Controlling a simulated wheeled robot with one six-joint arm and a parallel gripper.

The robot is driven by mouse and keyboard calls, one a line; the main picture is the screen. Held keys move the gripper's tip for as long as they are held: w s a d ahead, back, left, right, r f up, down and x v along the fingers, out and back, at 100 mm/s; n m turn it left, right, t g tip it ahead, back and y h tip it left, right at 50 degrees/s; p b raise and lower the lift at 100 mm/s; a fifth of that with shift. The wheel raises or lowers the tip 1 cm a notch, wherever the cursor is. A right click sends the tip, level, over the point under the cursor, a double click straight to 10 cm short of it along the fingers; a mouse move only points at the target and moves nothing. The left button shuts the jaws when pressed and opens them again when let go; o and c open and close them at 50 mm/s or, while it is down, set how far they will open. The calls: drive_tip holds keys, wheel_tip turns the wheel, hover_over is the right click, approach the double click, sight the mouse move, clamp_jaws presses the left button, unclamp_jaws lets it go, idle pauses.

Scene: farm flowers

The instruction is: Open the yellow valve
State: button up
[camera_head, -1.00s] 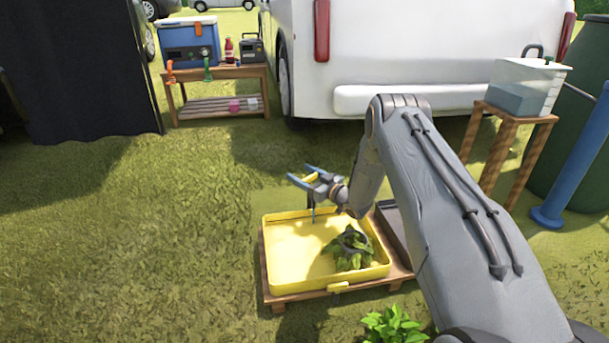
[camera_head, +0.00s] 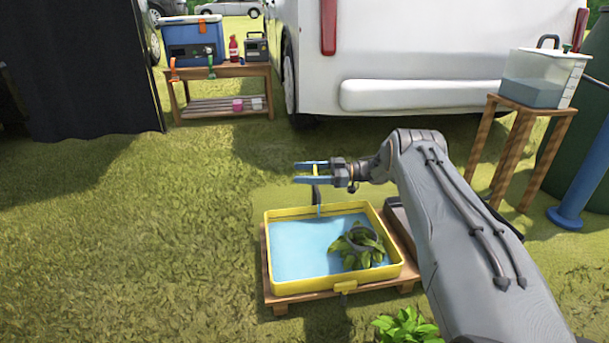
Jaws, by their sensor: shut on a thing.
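My gripper (camera_head: 299,173) is above the back edge of the yellow tray, its two blue fingers pointing left. It is shut on the yellow valve (camera_head: 316,169), whose handle shows between the fingers. A dark spout (camera_head: 316,192) hangs below the valve, partly hidden by the fingers. A pale blue stream (camera_head: 319,210) runs from the spout into the tray. The yellow tray (camera_head: 333,284) holds blue water (camera_head: 303,245) and a leafy green plant (camera_head: 358,248) at its right side.
A wooden table (camera_head: 229,70) with a blue cooler (camera_head: 194,40) stands at the back left. A clear water tank (camera_head: 537,80) rests on a wooden stand (camera_head: 519,150) at the right. The grass at left is clear.

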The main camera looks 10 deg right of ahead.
drive_tip(key=shift+s+n+g, duration=0.2)
drive_tip(key=shift+n+g, duration=0.3)
drive_tip(key=shift+g, duration=0.3)
drive_tip(key=shift+s+n+g, duration=0.15)
drive_tip(key=shift+n+g, duration=0.35)
drive_tip(key=shift+g, duration=0.3)
drive_tip(key=o, duration=1.1)
drive_tip(key=shift+a, duration=0.1)
drive_tip(key=shift+c, duration=0.2)
wheel_tip(320, 180, up, 10)
drive_tip(key=p, duration=0.4)
